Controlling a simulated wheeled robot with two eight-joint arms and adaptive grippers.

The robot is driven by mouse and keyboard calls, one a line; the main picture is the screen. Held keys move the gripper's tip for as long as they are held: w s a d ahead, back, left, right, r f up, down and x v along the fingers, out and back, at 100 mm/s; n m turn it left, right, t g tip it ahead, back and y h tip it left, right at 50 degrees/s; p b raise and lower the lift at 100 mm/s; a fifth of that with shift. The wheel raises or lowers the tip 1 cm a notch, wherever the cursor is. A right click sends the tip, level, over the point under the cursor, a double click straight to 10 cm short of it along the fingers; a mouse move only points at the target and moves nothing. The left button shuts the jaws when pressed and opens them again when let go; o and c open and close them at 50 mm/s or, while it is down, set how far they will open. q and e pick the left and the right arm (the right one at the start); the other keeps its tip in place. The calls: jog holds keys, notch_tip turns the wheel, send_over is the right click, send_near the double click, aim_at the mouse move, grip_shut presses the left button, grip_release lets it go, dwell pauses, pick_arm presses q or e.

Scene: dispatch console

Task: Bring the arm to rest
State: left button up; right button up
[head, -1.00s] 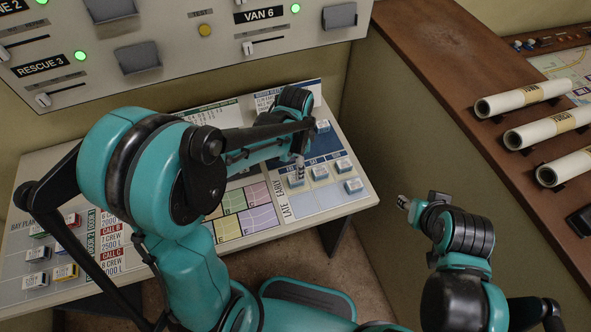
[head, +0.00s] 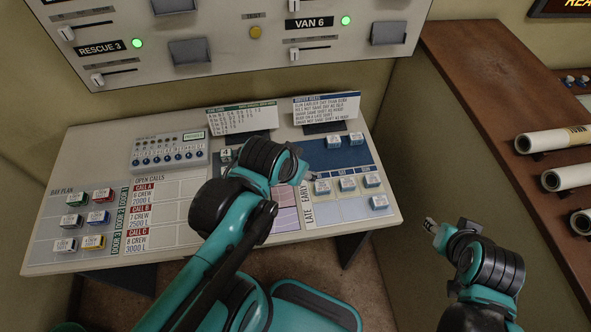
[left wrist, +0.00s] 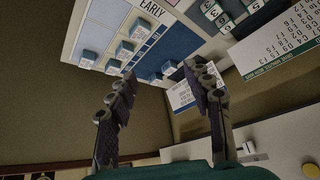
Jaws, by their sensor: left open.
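My left arm reaches over the sloping console board (head: 95,150). Its gripper (head: 307,173) is beside the left end of the white-and-blue tiles on the roster grid; in the head view the wrist partly hides it. In the left wrist view the left gripper's two fingers (left wrist: 160,70) stand wide apart with nothing between them. Several roster tiles (left wrist: 124,50) lie beyond the fingertips. My right gripper (head: 431,226) hangs off the board's right side, low and small; its jaw state is unclear.
The roster tiles (head: 347,184) sit at the board's right. Coloured tiles (head: 98,217) sit at its left. Two upright cards (head: 327,108) stand at the back, before a switch panel (head: 230,30). Paper rolls (head: 555,140) lie on a brown shelf at right.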

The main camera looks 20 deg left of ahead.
pick_arm(q)
jog(key=shift+s+a+n+t, duration=0.2)
jog(key=shift+s+n+t, duration=0.2)
jog(key=shift+s+n, duration=0.15)
jog(key=shift+w+f, duration=0.1)
